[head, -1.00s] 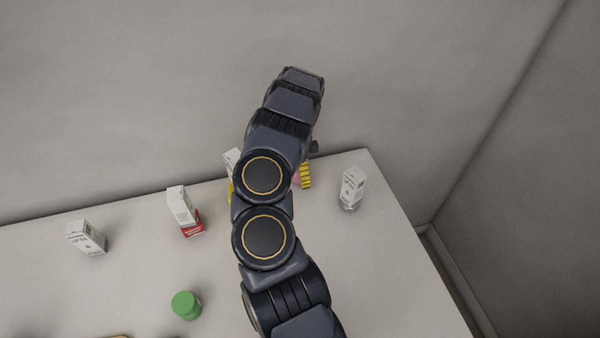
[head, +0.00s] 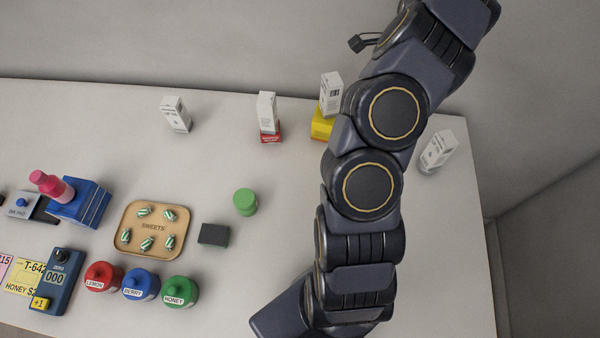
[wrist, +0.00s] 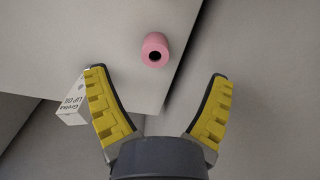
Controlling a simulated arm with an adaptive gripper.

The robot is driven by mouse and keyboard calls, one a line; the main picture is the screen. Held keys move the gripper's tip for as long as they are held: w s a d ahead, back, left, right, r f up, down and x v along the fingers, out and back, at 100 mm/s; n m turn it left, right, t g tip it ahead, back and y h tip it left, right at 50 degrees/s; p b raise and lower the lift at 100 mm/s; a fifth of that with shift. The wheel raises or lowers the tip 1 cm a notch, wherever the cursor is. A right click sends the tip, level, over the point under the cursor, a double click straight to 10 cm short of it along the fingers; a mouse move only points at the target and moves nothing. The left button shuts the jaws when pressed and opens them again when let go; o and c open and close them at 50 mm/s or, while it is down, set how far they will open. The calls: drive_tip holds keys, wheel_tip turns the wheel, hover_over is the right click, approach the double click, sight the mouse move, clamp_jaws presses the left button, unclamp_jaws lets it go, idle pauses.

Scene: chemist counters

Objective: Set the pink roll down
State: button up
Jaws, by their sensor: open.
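The pink roll (wrist: 152,42) rests on the pale counter (wrist: 105,30) in the wrist view, close to the counter's edge. Its end with a dark hole faces the camera. My gripper (wrist: 157,72) is open and empty, its yellow-padded fingers spread wide. The roll is apart from both fingers, ahead of the gap between them. In the head view my arm hides the roll, and the fingers are mostly out of sight.
A white box (wrist: 72,104) is beside the left finger in the wrist view. In the head view, white boxes stand along the back, one (head: 437,151) right of my arm.

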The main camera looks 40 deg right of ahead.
drive_tip(key=w+a+r+n, duration=0.2)
drive_tip(key=a, duration=0.1)
drive_tip(key=w+a+r+n, duration=0.1)
drive_tip(key=w+a+r, duration=0.1)
drive_tip(key=a, duration=0.2)
drive_tip(key=w+a+r+n, duration=0.2)
drive_tip(key=a, duration=0.1)
drive_tip(key=shift+a+r+n+y, duration=0.3)
drive_tip(key=shift+a+r, duration=0.1)
drive_tip(key=s+a+r+n, duration=0.1)
drive_tip(key=a+r+n, duration=0.3)
drive_tip(key=a, duration=0.4)
drive_tip(key=s+a+r+n, duration=0.1)
drive_tip(key=a+r+n, duration=0.3)
drive_tip(key=a, duration=0.4)
drive_tip(key=s+a+n+g, duration=0.1)
drive_tip(key=s+a+n, duration=0.5)
drive_tip(key=s, duration=0.4)
drive_tip(key=s+a+r+n+g, duration=0.1)
drive_tip(key=s+a+n, duration=0.4)
drive_tip(key=s, duration=0.4)
drive_tip(key=shift+s+a+r+n+h, duration=0.25)
drive_tip(key=shift+s+a+n+h, duration=0.15)
drive_tip(key=shift+a, duration=0.2)
